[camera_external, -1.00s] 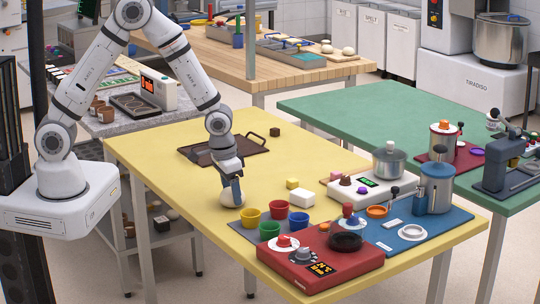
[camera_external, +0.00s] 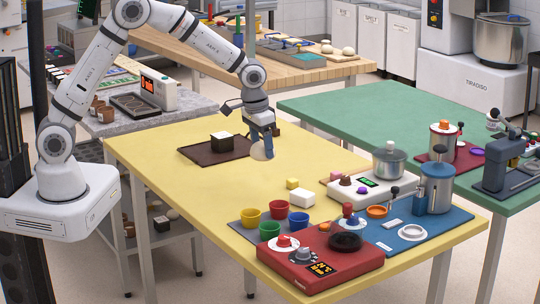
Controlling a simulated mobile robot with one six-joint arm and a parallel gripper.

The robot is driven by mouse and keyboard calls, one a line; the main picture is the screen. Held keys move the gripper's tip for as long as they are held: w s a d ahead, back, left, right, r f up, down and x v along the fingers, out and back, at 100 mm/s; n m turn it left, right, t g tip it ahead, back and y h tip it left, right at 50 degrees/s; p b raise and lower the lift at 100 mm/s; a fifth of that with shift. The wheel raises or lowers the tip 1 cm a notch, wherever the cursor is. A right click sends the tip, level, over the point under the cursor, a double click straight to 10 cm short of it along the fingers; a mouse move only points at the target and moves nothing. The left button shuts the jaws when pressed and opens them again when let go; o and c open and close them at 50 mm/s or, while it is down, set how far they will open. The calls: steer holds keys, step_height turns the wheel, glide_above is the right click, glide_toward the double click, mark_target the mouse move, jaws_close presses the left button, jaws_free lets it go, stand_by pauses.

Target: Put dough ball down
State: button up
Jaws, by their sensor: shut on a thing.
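My gripper (camera_external: 262,139) is shut on a pale, round dough ball (camera_external: 259,153), which shows below the blue fingers. Gripper and ball are over the far part of the yellow table (camera_external: 180,190), beside the right edge of a dark brown tray (camera_external: 197,153). Whether the ball touches the table or hangs above it cannot be told. A dark block with a white top (camera_external: 222,139) stands on the tray. The tray's right end is partly hidden by my gripper.
Yellow, green, red and blue cups (camera_external: 270,230) stand near the front, beside a red device (camera_external: 320,265). The left and middle of the yellow table are clear.

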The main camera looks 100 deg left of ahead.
steer(key=w+a+n, duration=0.1)
steer(key=w+a, duration=0.1)
steer(key=a, duration=0.5)
steer(key=w+a, duration=0.3)
steer(key=a, duration=0.4)
step_height(320, 180, down, 6)
steer(key=shift+s+d+p, duration=0.1)
steer(key=shift+p, duration=0.7)
steer(key=shift+f+p, duration=0.4)
steer(key=shift+f, duration=1.8)
steer(key=shift+f, duration=0.2)
steer(key=o, duration=0.9)
steer(key=shift+o, duration=0.2)
steer(key=shift+r, duration=0.15)
step_height(320, 180, up, 12)
steer(key=s+d+b, duration=0.1)
steer(key=b, duration=0.1)
steer(key=shift+s+d, duration=0.15)
steer(key=shift+d, duration=0.05)
